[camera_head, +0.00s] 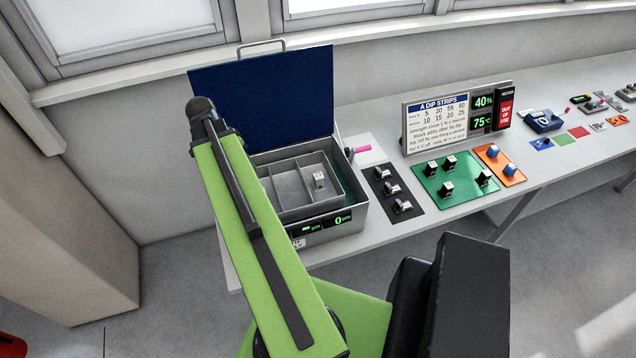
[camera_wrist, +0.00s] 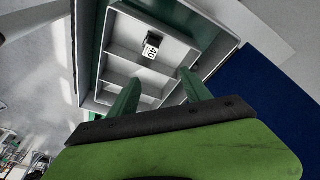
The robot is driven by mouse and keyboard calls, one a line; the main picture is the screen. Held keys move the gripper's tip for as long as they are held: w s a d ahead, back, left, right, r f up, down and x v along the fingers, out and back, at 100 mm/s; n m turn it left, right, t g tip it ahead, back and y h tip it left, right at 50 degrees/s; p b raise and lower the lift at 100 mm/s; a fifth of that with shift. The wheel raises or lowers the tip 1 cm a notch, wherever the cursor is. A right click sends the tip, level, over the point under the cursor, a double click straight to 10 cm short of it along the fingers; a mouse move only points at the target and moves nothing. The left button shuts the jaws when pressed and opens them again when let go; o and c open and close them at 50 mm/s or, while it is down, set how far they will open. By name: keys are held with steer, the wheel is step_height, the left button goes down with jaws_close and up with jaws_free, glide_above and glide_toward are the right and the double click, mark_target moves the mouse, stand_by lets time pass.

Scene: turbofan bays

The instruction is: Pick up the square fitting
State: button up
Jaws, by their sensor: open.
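A small fitting (camera_head: 320,180) with a pale face and a dark part sits in the right compartment of the grey divided tray (camera_head: 277,191), inside the open metal box (camera_head: 351,217). It also shows in the wrist view (camera_wrist: 152,48), with "40" on its label; it looks block-shaped, but I cannot be sure it is the square fitting. My gripper (camera_wrist: 160,88) is open and empty, its two green fingers apart over the tray, with the fitting ahead beyond the tips. In the head view my green arm hides the gripper and the tray's left part.
The blue lid (camera_head: 265,95) stands open behind the box. To the right lie a black mat (camera_head: 378,178) with three fittings, a green mat (camera_head: 458,188) and an orange mat (camera_head: 510,173) with more fittings. A sign board (camera_head: 436,128) stands behind them.

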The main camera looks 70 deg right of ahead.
steer(key=s+d+m+g, duration=0.1)
steer(key=s+d+m, duration=0.35)
steer(key=s, duration=0.35)
steer(key=s+d+m+g, duration=0.1)
steer(key=s+d+m, duration=0.2)
steer(key=s+d, duration=0.35)
steer(key=b, duration=1.1)
glide_toward(319, 176)
steer(key=x, duration=0.5)
steer(key=shift+w+f, duration=0.1)
steer(key=shift+w, duration=0.05)
steer(key=shift+f+b, duration=0.1)
steer(key=shift+b, duration=0.2)
steer(key=b+x, duration=0.4)
steer(key=x, duration=0.1)
steer(key=shift+f+b, duration=0.1)
steer(key=shift+b, duration=0.3)
steer(key=shift+d+r, duration=0.1)
steer(key=shift+r, duration=0.1)
steer(key=shift+c, duration=0.5)
jaws_close()
